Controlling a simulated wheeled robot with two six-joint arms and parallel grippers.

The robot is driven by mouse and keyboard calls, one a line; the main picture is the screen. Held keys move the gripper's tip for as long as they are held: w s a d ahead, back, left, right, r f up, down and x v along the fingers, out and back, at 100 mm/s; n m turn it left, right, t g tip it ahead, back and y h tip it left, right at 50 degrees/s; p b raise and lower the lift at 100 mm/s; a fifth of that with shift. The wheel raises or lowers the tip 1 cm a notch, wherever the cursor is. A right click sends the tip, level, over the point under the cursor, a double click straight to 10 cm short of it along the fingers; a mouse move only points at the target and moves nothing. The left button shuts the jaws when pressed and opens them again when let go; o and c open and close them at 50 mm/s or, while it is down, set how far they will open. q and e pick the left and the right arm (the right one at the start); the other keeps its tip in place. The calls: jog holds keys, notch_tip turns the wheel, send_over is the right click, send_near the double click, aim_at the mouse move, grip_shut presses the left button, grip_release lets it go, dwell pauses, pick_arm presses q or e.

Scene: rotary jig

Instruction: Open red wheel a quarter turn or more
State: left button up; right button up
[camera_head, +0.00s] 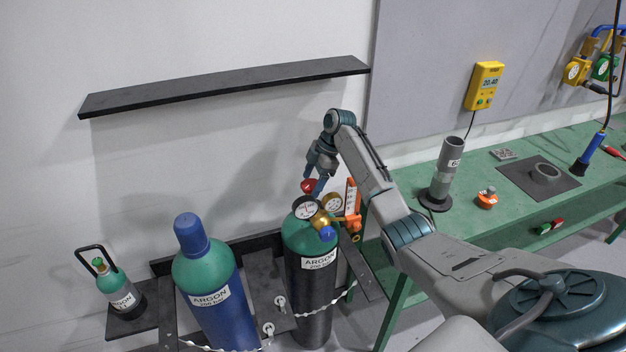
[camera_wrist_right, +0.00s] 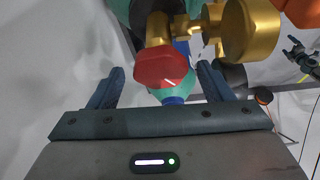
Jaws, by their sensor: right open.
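The red wheel (camera_head: 309,186) sits on the valve at the top of the dark argon cylinder (camera_head: 311,285). In the right wrist view the red wheel (camera_wrist_right: 163,69) has a faceted rim and a small white mark, and it lies between the two fingers. My right gripper (camera_head: 316,186) is just above the wheel, pointing down. In the right wrist view the right gripper (camera_wrist_right: 160,85) is open, with a finger on each side of the wheel and gaps visible. I cannot tell how deep the fingers reach. My left gripper is not in view.
Pressure gauges (camera_head: 306,208) and an orange flowmeter (camera_head: 352,205) crowd the valve. A blue argon cylinder (camera_head: 208,283) and a small cylinder (camera_head: 118,287) stand to the left. A black shelf (camera_head: 225,88) is on the wall. A green bench (camera_head: 470,220) stands at right.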

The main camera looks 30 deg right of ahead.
jog(key=w+b+v, duration=0.1)
jog(key=b+v, duration=0.2)
jog(key=v, duration=0.4)
jog(key=shift+s+r, duration=0.3)
jog(key=shift+s, duration=0.25)
jog(key=shift+f, duration=0.1)
